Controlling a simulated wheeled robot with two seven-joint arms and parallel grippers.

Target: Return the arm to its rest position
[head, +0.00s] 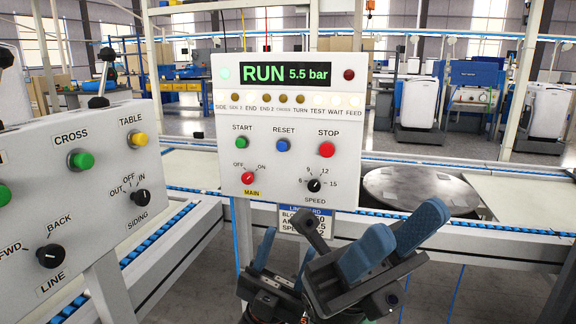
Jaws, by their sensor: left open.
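My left gripper (287,247) is low in the middle of the head view, in front of the lower edge of the control panel. Its blue fingers stand apart with nothing visible between them; it is partly hidden by my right gripper. My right gripper (408,221) is just to the right and nearer. Its two blue fingers are spread apart and empty, tilted up to the right. Both grippers are below the panel's buttons and knobs. Whether either touches the panel cannot be told.
The white control panel (232,145) shows "RUN 5.5 bar" on its display (287,74). A second panel (95,200) with green and yellow buttons stands close at left. A round metal turntable (420,188) lies behind at right. A small sign (300,218) hangs under the main panel.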

